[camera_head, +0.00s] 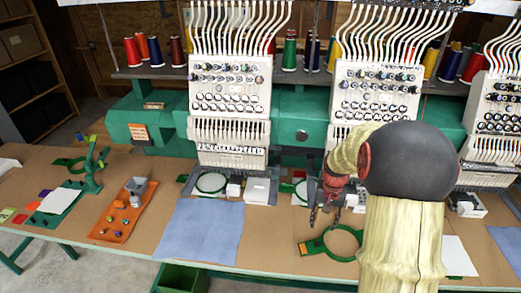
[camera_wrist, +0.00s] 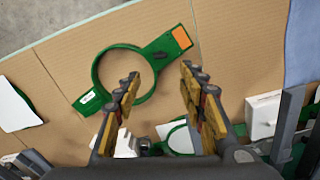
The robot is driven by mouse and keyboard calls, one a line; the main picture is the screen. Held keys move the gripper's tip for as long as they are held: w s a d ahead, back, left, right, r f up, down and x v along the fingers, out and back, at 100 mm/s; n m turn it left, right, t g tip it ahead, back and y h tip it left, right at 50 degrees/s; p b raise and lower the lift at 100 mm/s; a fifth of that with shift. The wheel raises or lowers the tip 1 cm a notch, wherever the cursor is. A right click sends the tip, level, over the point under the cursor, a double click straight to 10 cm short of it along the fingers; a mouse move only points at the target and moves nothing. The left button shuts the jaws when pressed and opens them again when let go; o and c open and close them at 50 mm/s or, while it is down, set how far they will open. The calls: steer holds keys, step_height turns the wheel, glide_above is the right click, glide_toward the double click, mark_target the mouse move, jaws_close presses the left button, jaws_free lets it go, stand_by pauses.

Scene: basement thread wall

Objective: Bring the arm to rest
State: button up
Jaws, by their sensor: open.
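My gripper (camera_head: 322,214) hangs over the brown table (camera_head: 270,258), in front of the middle embroidery machine head (camera_head: 374,100). In the wrist view my gripper (camera_wrist: 160,75) has its two fingers spread apart with nothing between them. A green hoop (camera_head: 335,243) with an orange patch on its arm lies flat on the table close to the gripper. In the wrist view the green hoop (camera_wrist: 97,100) lies beyond the fingertips, mostly left of the gap, apart from both fingers. My forearm hides part of the table and machine at the right.
A blue cloth (camera_head: 200,230) lies left of the gripper. An orange tray (camera_head: 122,215) with small parts and a green stand (camera_head: 90,172) are farther left. White blocks (camera_head: 257,190) sit under the machine heads. Thread cones (camera_head: 290,50) stand on the rack behind. A white sheet (camera_head: 458,256) lies at right.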

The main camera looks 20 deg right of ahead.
steer(key=s+a+r+n+t, duration=0.2)
steer(key=s+a+r+n, duration=0.1)
steer(key=s+a+r, duration=0.2)
steer(key=s+a+r+n+t+b, duration=0.1)
steer(key=s+a+r+n, duration=0.2)
steer(key=a+r, duration=0.5)
steer(key=s+a+r+n+t+b, duration=0.1)
steer(key=s+a+r, duration=0.5)
steer(key=a, duration=0.8)
steer(key=shift+s+r+n+t, duration=0.3)
steer(key=shift+r+n+t, duration=0.55)
steer(key=shift+n, duration=0.25)
steer(key=shift+c, duration=0.8)
